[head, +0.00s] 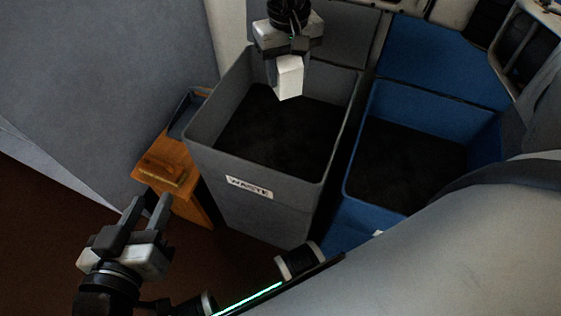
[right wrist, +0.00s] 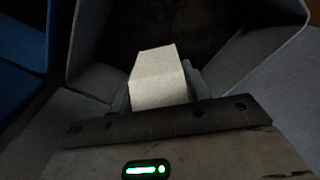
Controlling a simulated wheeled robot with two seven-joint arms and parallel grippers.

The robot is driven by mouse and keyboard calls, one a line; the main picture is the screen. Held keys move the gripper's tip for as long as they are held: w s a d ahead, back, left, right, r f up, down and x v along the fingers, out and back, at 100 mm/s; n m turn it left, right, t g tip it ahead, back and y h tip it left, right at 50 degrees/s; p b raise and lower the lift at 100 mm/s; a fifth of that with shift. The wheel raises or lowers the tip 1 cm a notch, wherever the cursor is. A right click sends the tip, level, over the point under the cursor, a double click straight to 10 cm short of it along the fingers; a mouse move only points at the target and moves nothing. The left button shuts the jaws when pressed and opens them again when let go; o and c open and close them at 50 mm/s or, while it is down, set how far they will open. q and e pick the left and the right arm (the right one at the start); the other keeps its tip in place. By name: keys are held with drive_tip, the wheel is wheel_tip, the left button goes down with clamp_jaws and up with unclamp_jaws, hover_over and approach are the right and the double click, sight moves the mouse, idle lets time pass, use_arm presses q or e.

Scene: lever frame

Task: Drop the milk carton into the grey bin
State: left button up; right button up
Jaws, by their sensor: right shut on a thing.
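The milk carton (head: 288,80) is a white box held by my right gripper (head: 286,62) over the far part of the grey bin's opening. The carton also shows in the right wrist view (right wrist: 160,80), with the bin's dark inside beyond it. My right gripper is shut on it; its fingers are partly hidden. The grey bin (head: 255,215) has an open top, a dark inside and a label reading WASTE. My left gripper (head: 150,212) is open and empty at the lower left, left of the bin and apart from it.
A blue bin (head: 362,220) with an open top stands right of the grey one. A wooden stand (head: 170,160) with a grey tray (head: 187,112) is at the grey bin's left side. A grey wall panel (head: 90,80) rises at the left.

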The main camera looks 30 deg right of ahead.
sight(287, 92)
wheel_tip(287, 92, down, 4)
drive_tip(key=shift+f+b, duration=0.1)
drive_tip(key=shift+b, duration=1.1)
use_arm(q)
drive_tip(key=shift+w+d+r+n+t+h+b, duration=0.2)
drive_tip(key=shift+d+r+n+t+h+b, duration=0.3)
drive_tip(key=shift+d+r+n+h+b, duration=0.15)
use_arm(e)
drive_tip(key=shift+f, duration=0.8)
use_arm(q)
drive_tip(key=shift+f, duration=0.1)
use_arm(e)
drive_tip(key=o, duration=1)
